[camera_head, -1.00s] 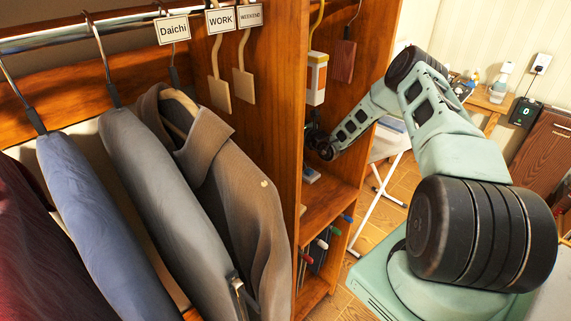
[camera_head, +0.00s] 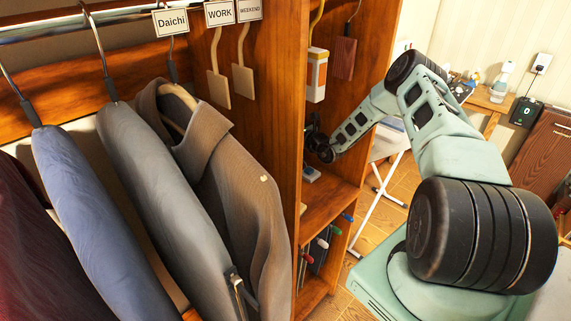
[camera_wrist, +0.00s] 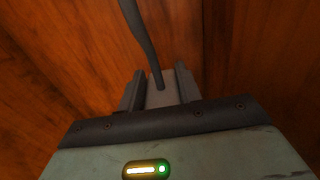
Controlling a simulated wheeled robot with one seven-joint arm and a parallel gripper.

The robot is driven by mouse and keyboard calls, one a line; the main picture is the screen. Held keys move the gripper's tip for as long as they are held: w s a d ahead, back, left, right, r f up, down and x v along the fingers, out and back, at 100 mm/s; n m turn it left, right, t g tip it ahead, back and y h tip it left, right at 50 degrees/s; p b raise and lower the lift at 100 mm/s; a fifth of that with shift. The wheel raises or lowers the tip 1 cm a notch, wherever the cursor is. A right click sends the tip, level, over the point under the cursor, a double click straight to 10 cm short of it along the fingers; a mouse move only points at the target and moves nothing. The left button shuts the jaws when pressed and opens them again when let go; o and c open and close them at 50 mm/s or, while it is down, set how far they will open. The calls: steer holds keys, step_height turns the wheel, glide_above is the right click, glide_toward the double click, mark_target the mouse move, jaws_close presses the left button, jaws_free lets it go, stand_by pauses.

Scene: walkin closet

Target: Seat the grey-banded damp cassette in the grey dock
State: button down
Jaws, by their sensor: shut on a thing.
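My gripper (camera_wrist: 160,90) is inside the wooden closet compartment. In the wrist view its fingers are shut on a grey piece (camera_wrist: 161,99), with a dark curved hook or strap rising from it. I take this piece for the damp cassette, but its band cannot be made out. In the head view my gripper (camera_head: 317,143) is small and dark, and what it holds is hidden. A small grey block, perhaps the grey dock (camera_head: 311,174), sits on the shelf just below the gripper.
Hanging garments (camera_head: 235,190) fill the left. The wooden shelf (camera_head: 330,205) has bare room at front.

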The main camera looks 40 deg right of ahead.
steer(key=shift+f+b, duration=0.8)
steer(key=shift+f, duration=0.4)
steer(key=c, duration=0.9)
jaws_free()
steer(key=shift+s, duration=0.1)
steer(key=s+b, duration=0.1)
steer(key=s, duration=0.4)
steer(key=s+d+b, duration=0.1)
steer(key=s+b, duration=0.1)
steer(key=s, duration=0.4)
steer(key=s+d+b, duration=0.1)
steer(key=s, duration=0.5)
steer(key=shift+d, duration=0.2)
